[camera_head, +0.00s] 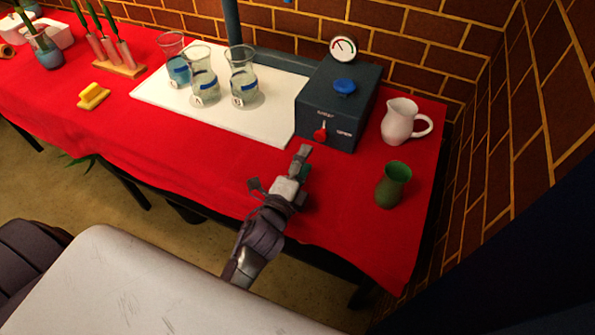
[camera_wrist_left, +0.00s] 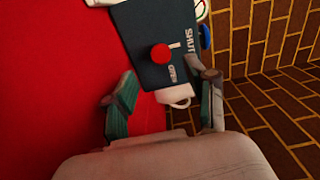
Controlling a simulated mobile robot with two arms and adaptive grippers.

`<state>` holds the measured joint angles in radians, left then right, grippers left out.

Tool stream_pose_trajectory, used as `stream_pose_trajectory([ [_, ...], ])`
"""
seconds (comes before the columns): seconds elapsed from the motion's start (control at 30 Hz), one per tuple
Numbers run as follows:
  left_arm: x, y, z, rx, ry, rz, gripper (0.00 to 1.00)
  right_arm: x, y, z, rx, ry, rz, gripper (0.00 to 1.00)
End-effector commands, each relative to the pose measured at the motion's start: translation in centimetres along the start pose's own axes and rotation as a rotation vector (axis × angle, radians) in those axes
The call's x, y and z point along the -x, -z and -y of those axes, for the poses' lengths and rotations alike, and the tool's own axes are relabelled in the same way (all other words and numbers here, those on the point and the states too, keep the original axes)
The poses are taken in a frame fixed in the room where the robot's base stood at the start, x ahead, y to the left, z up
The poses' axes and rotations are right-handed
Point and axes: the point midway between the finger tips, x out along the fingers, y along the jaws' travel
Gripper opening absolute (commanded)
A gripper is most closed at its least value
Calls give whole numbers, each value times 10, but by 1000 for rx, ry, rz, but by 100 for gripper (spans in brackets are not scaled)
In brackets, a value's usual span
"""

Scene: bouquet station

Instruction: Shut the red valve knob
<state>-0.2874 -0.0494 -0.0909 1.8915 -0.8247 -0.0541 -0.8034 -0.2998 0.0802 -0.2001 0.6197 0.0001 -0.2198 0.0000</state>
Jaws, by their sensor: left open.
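The red valve knob (camera_head: 320,134) is on the front of a dark blue-grey box (camera_head: 340,98). It also shows in the left wrist view (camera_wrist_left: 160,54), ahead of the fingers. A pale pointer beside the knob points toward the word SHUT; the word OPEN is off to its side. My left gripper (camera_head: 281,172) is in front of the box, a little below and left of the knob in the head view. Its fingers (camera_wrist_left: 166,97) are apart with nothing between them, and they do not touch the knob. My right gripper is not in view.
A white pitcher (camera_head: 398,122) and a green vase (camera_head: 393,185) stand right of the box. Beakers (camera_head: 243,80) stand on a white board (camera_head: 270,122) to the left. A gauge (camera_head: 343,48) and a blue knob (camera_head: 344,86) top the box. The red cloth (camera_head: 200,155) is clear in front.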

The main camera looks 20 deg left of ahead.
Motion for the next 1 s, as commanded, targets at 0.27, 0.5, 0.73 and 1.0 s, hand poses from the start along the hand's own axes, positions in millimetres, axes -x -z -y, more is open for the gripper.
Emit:
stream_pose_trajectory([
  [0.27,38,0,0,0,-1,1,56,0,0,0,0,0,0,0],
  [0.5,42,0,0,-1,0,0,56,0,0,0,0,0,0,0],
  [0.73,42,0,0,-1,0,0,56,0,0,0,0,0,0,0],
  [1.0,42,0,0,-1,0,0,56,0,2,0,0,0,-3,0],
])
